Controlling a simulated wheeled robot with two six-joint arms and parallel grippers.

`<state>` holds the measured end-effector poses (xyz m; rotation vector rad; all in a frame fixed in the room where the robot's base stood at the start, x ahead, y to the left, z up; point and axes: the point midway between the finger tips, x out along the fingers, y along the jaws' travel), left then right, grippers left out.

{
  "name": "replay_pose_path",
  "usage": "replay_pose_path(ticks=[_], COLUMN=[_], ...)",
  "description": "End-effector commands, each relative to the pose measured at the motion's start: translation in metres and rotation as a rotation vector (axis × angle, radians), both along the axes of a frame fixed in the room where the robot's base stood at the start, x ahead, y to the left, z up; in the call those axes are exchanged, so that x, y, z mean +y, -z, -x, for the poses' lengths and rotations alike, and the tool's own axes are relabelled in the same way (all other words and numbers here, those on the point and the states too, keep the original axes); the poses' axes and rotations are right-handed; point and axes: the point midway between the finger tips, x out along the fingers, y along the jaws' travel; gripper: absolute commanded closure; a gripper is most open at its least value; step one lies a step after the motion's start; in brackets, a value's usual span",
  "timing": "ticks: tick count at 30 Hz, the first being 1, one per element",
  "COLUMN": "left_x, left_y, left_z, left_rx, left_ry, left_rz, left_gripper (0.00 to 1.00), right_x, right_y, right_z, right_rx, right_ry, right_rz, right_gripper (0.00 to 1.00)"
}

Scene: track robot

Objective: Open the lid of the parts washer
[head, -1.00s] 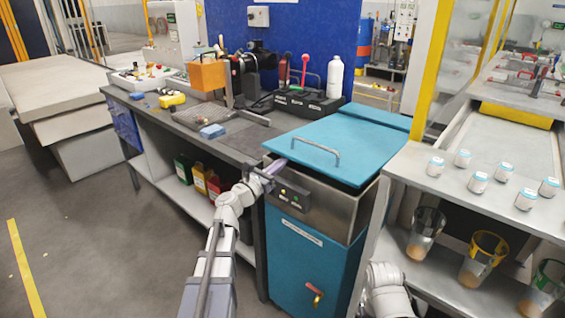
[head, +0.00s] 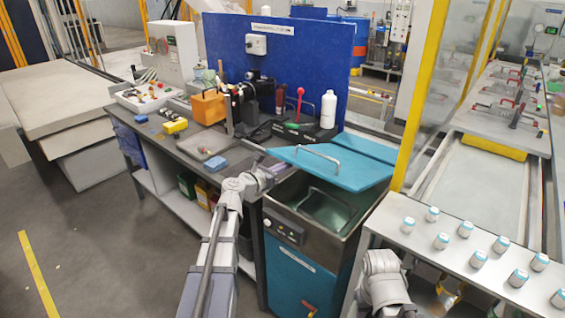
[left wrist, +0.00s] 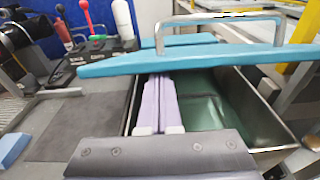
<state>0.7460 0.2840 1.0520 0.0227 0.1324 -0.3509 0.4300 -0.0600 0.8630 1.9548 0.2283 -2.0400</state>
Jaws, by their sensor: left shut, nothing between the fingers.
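The parts washer (head: 292,266) is a teal cabinet with a steel tub (head: 325,208). Its teal lid (head: 338,172) has a metal handle (head: 320,156) and is partly raised, with its front edge clear of the tub. The greenish inside of the tub shows below it. My left gripper (head: 277,168) is at the lid's front left edge. In the left wrist view its lilac fingers (left wrist: 158,88) are together and empty, reaching under the lid's raised edge. Whether they touch the lid is hard to tell.
A workbench on the left holds an orange block (head: 208,106), a grey tray (head: 201,144) and a blue block (head: 217,164). A white bottle (head: 328,109) stands behind the washer. A shelf with several small white jars (head: 441,241) is close on the right.

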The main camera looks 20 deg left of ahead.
Motion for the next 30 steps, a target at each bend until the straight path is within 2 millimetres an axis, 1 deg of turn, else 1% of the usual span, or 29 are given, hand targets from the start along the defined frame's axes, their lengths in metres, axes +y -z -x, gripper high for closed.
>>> replay_pose_path(ticks=[1, 15, 18, 23, 30], left_x=[-0.001, -0.011, -0.014, -0.019, -0.028], left_y=[-0.022, -0.092, -0.106, -0.127, -0.163], left_z=[-0.004, -0.035, -0.043, -0.057, -0.084], left_rx=[0.016, 0.173, 0.196, 0.212, 0.212], left_ry=[0.001, 0.001, 0.0, -0.003, -0.002], left_rz=[-0.006, -0.063, -0.072, -0.078, -0.078], left_gripper=[1.0, 1.0, 1.0, 1.0, 1.0], right_x=[0.0, 0.0, 0.0, 0.0, 0.0], right_y=[-0.025, -0.132, -0.15, -0.175, -0.211], right_z=[0.0, 0.0, 0.0, 0.0, 0.0], right_rx=[0.0, 0.0, 0.0, 0.0, 0.0], right_ry=[0.0, -0.001, -0.001, 0.0, 0.003], right_rz=[0.0, 0.0, 0.0, 0.0, -0.001], right_gripper=[0.5, 0.5, 0.5, 0.5, 0.5])
